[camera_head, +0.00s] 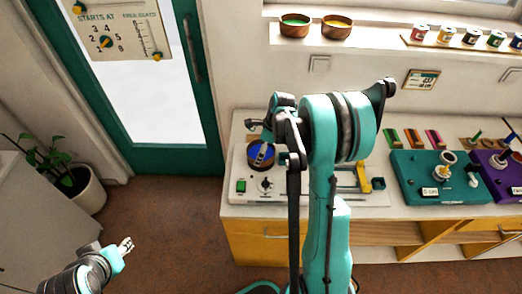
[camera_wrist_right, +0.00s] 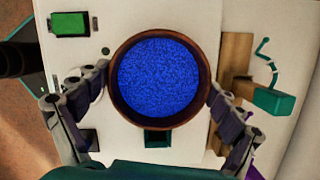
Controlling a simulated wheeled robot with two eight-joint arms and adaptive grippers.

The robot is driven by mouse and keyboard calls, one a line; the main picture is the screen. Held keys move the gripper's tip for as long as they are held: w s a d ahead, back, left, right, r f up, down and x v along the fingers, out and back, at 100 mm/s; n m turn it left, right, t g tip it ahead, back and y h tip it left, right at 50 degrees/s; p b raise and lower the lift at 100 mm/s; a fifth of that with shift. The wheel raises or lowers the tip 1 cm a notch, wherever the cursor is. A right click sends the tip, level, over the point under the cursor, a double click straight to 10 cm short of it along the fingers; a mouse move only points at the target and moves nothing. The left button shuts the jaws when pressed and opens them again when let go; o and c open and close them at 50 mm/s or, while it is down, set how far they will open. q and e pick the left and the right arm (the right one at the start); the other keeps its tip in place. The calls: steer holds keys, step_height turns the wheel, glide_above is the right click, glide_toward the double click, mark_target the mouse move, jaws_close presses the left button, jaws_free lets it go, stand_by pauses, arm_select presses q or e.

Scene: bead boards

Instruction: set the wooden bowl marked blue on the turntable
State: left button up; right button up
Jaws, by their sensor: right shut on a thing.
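The wooden bowl marked blue (camera_wrist_right: 158,78) has a brown rim and a speckled blue inside. It fills the middle of the right wrist view, and its blue top (camera_head: 261,153) shows in the head view over the white board's left part. My right gripper (camera_wrist_right: 160,82) has a finger against each side of the bowl and is shut on it. The turntable cannot be made out; the bowl hides what lies directly beneath. I cannot tell whether the bowl rests or hangs just above. My left gripper (camera_head: 125,246) is low at the left, away from the counter, its fingers too small to judge.
The white board (camera_head: 278,197) carries a green block (camera_head: 241,186) and a yellow part (camera_head: 363,177). A teal board (camera_head: 408,187) and purple board (camera_head: 486,163) stand to the right. Green (camera_head: 294,25) and yellow (camera_head: 337,27) bowls are on the sill.

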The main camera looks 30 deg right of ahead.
stand_by(0.3)
steer(key=o, duration=0.9)
step_height(320, 180, up, 7)
steer(key=p, duration=0.4)
stand_by(0.5)
